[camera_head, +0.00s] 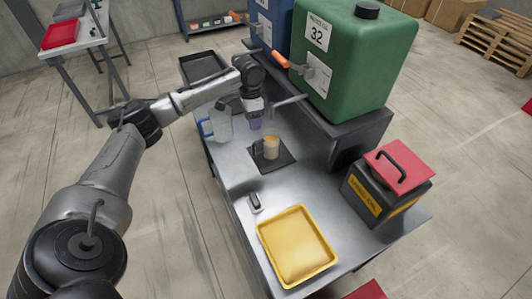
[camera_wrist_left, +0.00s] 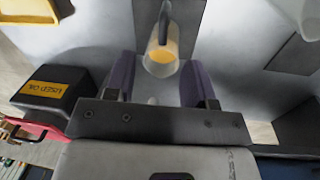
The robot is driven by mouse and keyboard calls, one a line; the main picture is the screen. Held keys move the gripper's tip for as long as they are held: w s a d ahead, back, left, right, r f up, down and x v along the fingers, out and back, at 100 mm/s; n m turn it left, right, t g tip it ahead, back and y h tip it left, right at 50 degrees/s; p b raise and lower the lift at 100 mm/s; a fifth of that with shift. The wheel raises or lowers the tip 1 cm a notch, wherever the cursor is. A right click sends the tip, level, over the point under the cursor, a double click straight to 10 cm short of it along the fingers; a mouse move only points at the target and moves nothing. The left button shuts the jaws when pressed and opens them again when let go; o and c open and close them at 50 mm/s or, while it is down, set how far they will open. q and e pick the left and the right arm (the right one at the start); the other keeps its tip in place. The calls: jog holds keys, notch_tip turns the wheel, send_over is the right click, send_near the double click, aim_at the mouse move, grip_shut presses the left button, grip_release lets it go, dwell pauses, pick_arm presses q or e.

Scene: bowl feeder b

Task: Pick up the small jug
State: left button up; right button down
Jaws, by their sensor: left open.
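The small jug (camera_head: 271,147) is clear with yellow-amber liquid inside and a dark handle on its left side. It stands upright on a dark square mat (camera_head: 286,160) on the metal bench. My left gripper (camera_head: 256,124) is open and empty, above and slightly behind the jug in the head view. In the left wrist view the small jug (camera_wrist_left: 162,52) lies ahead of the gap between the purple fingers of the left gripper (camera_wrist_left: 160,78), with its handle toward the top of the picture. The fingers do not visibly touch it. My right gripper is not in view.
A larger clear jug (camera_head: 223,126) with a blue handle stands left of the mat. A green tank (camera_head: 350,70) and a blue tank (camera_head: 272,25) stand behind. A yellow tray (camera_head: 297,246) and a dark used-oil box (camera_head: 377,203) with a red lid sit at the front.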

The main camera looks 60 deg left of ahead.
aim_at(254, 147)
pick_arm(q)
notch_tip(254, 147, down, 7)
jog(key=shift+s+d+f+b, duration=0.1)
jog(key=shift+s+d+b, duration=0.05)
jog(key=shift+b, duration=0.65)
jog(key=shift+f, duration=0.95)
jog(key=f+b, duration=0.1)
jog(key=f, duration=0.1)
jog(key=f+b, duration=0.1)
jog(key=f, duration=0.1)
jog(key=shift+s+d+f, duration=0.1)
jog(key=shift+d+f, duration=0.1)
grip_shut()
